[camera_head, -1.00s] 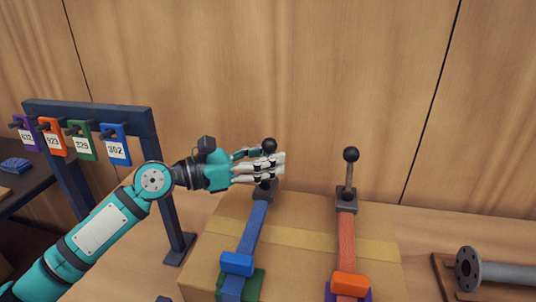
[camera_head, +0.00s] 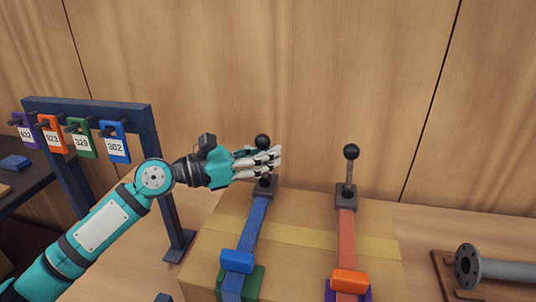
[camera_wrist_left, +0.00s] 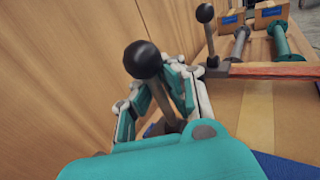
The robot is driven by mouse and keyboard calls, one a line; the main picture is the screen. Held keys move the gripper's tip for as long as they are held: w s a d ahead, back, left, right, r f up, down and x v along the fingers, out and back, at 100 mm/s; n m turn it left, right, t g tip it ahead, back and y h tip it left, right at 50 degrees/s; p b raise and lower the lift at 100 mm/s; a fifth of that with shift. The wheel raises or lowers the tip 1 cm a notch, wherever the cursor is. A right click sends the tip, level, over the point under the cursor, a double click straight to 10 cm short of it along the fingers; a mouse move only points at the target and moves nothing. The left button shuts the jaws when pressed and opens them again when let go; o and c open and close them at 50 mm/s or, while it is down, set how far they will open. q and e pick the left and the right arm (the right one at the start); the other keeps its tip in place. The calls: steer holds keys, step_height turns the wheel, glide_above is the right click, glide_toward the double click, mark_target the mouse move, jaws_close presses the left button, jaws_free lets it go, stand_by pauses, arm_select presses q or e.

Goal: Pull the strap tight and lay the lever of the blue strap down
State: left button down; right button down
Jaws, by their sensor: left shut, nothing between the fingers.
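The blue strap (camera_head: 250,228) runs over a cardboard box. At its far end stands a lever with a black ball knob (camera_head: 262,141), close to upright; the knob shows large in the left wrist view (camera_wrist_left: 144,60). The fingers partly hide the rod. My right gripper is not in view.
An orange strap (camera_head: 347,235) with its own upright lever (camera_head: 350,175) lies to the right on the cardboard box (camera_head: 300,245). A dark rack (camera_head: 90,107) with numbered coloured tags stands at left. A flanged pipe (camera_head: 468,265) lies at right. A wooden wall is behind.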

arm_select(q)
steer(key=shift+a, duration=0.1)
steer(key=shift+w+a+f+n+t+h+b, duration=0.1)
steer(key=shift+a+n+t+h+b, duration=0.4)
steer(key=shift+n+h+b, duration=0.4)
steer(key=shift+w+a+f+n+t+h+b, duration=0.1)
steer(key=shift+a+n+t+h+b, duration=0.55)
steer(key=shift+n+t+b, duration=0.2)
steer(key=shift+w+a+f+n+t+h+b, duration=0.1)
steer(key=shift+a+n+t+h+b, duration=0.6)
steer(key=shift+n+b, duration=0.25)
steer(key=shift+r, duration=0.1)
steer(key=c, duration=1.4)
jaws_free()
steer(key=shift+s, duration=0.15)
steer(key=shift+c, duration=0.2)
steer(key=shift+o, duration=0.3)
steer(key=shift+f, duration=0.2)
